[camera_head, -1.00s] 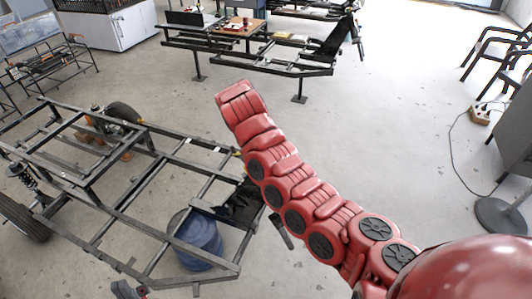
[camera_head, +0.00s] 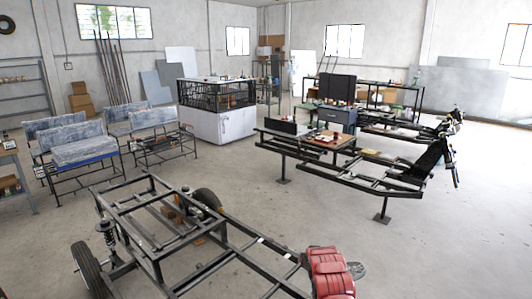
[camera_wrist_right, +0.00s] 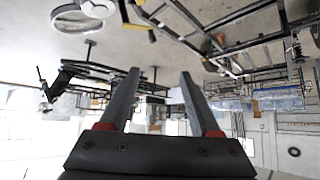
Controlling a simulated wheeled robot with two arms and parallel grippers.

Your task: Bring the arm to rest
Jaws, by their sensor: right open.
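My right gripper (camera_wrist_right: 160,78) shows in the right wrist view with its two dark fingers apart and nothing between them. It is in free air, and the room appears upside down in that view. In the head view, only a red segment of my arm (camera_head: 328,272) shows at the bottom, right of the near chassis frame. No gripper is visible in the head view, and my left gripper is not in view.
A dark metal chassis frame (camera_head: 262,243) with a coil spring (camera_head: 107,236) and a wheel (camera_head: 86,270) stands near left. A second frame (camera_head: 345,180) with a tabletop stands right of centre. Open concrete floor (camera_head: 470,240) lies at right.

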